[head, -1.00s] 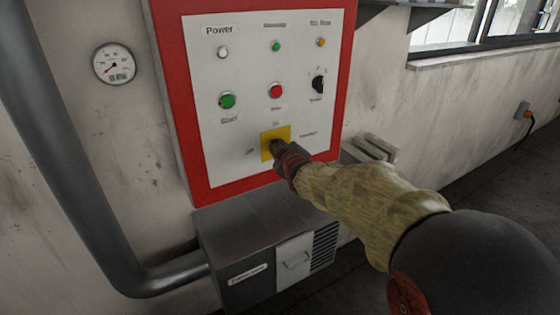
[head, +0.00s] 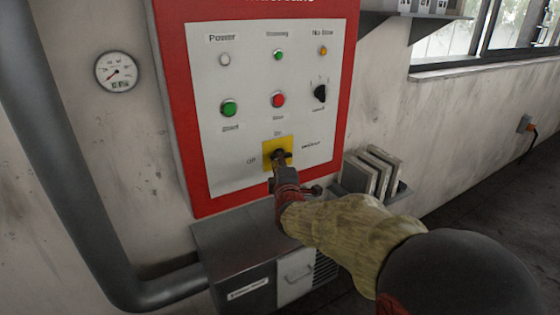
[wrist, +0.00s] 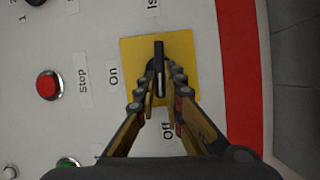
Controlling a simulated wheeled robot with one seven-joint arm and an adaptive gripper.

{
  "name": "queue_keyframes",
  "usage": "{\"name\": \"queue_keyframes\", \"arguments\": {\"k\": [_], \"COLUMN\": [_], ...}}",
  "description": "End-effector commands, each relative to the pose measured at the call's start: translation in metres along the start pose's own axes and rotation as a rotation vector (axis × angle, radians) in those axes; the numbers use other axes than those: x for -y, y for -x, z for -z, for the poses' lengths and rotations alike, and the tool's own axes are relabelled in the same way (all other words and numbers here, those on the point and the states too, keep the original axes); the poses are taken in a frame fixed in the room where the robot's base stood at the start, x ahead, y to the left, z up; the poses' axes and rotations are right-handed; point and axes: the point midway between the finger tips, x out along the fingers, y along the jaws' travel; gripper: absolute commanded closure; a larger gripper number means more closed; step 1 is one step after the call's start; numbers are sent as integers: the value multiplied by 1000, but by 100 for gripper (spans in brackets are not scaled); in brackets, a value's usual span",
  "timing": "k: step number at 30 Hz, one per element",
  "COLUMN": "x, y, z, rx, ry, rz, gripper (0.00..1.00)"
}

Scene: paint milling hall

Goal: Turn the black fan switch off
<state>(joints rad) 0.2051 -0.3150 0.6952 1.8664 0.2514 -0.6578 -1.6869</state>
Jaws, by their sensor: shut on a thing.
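A black switch handle stands on a yellow plate (head: 269,147) low on the control panel. In the wrist view, my gripper (wrist: 160,90) has its fingers on both sides of the black switch handle (wrist: 159,60), closed on it. The handle's long side runs between the "Off" label (wrist: 167,130) and the label opposite it. The "On" label (wrist: 113,76) lies off its side. A pale mark shows on the handle's half nearer "Off". In the head view, my gripper (head: 281,166) covers most of the handle. No fan label is readable.
The red-framed panel (head: 182,120) also carries a green button (head: 229,108), a red button (head: 278,99), small lamps and another black knob (head: 320,93). Below is a grey box (head: 235,245). Binders (head: 372,172) stand at right. A large pipe (head: 60,150) runs at left.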

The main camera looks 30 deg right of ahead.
Motion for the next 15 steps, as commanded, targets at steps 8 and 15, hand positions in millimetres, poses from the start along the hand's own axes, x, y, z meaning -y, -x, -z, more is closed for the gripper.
{"name": "queue_keyframes", "arguments": {"k": [8,15], "x": [4,3], "y": [0,0], "z": [1,1], "rx": [-2,-2], "ry": [79,96], "rz": [-30,-37], "gripper": [100,100]}}
